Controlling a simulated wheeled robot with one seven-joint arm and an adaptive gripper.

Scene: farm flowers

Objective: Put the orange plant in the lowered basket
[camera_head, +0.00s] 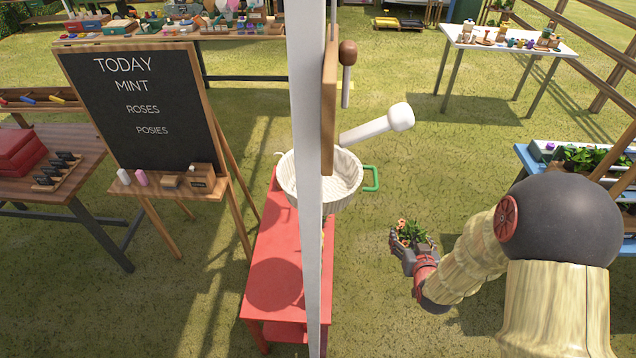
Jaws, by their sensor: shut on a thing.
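The orange plant (412,232), a small clump of green leaves with orange blooms, is held in my gripper (404,246). My gripper is shut on it, and the fingers partly hide its lower part. The white round basket (343,178), with a green handle on its right side, hangs above the red table and shows a pale, empty-looking inside. A white post hides part of the basket. My gripper and the plant are to the right of the basket and nearer the camera, apart from it.
The white post (309,120) stands upright in front of the basket. A white-knobbed lever (377,125) sticks out above it. The red table (275,257) is below. A chalkboard (138,108) stands left; a blue planter stand (527,158) is right. Open grass lies between basket and gripper.

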